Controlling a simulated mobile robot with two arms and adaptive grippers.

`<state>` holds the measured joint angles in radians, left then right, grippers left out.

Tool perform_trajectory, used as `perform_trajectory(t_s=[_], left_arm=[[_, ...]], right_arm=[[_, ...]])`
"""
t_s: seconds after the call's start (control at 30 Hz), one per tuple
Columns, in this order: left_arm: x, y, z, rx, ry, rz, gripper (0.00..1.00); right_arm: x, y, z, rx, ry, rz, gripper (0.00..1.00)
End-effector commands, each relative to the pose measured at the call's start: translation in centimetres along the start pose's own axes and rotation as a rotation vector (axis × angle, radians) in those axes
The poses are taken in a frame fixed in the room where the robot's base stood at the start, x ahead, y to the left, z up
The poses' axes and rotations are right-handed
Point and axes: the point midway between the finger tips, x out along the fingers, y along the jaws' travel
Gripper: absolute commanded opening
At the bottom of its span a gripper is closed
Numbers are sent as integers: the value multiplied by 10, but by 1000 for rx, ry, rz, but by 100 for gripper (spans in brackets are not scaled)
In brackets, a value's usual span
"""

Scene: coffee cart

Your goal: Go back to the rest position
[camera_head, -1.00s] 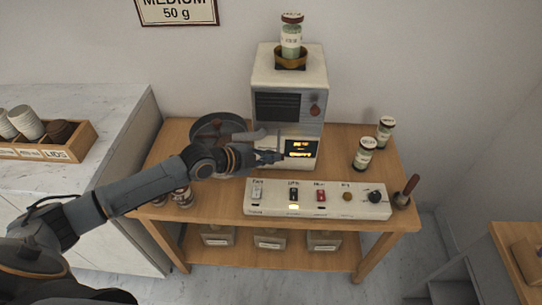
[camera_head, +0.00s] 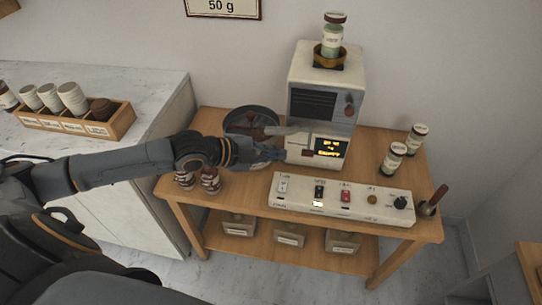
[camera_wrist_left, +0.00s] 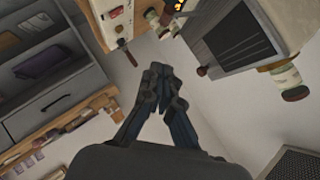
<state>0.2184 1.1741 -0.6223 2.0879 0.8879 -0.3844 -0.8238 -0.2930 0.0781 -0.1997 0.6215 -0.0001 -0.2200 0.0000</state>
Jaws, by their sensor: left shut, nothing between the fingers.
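My left gripper (camera_head: 268,155) is in front of the coffee machine (camera_head: 322,105), left of its lit display, in the head view. In the left wrist view its two fingers (camera_wrist_left: 160,75) are together and hold nothing. The machine has a cream body, a dark grille and a jar (camera_head: 332,40) on top. My left arm reaches in from the left over the front left of the wooden cart (camera_head: 300,235). My right gripper is not in view.
A switch panel (camera_head: 340,200) lies along the cart's front. A dark round pan (camera_head: 250,122) is behind my gripper. Two jars (camera_head: 393,158) stand at the right, and small jars (camera_head: 210,180) sit under my wrist. A crate of cups (camera_head: 75,120) is on the left counter.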

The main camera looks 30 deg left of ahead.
Motion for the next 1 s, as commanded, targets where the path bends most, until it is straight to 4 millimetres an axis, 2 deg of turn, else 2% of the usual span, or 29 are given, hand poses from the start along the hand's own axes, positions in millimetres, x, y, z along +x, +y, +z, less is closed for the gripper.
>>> perform_trajectory(t_s=[0.07, 0.17, 0.37, 0.47, 0.57, 0.73, 0.83, 1.0], left_arm=[[-7, 2, 1, 1, -1, 3, 0], [-12, 1, 0, 1, 1, 2, 0], [-15, 2, -2, -2, 2, 2, 0], [-10, 12, -7, -25, 4, 19, 0], [1, 40, -22, -92, 0, 57, 0], [13, 103, -49, -318, -86, 124, 0], [8, 133, -54, -490, -189, 134, 0], [-15, 176, -44, -784, -409, 124, 0]], right_arm=[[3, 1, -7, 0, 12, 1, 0], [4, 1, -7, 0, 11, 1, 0], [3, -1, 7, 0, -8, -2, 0], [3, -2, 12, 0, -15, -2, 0], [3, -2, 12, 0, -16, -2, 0], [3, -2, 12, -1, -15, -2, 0], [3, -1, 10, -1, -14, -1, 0], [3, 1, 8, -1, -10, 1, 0]])
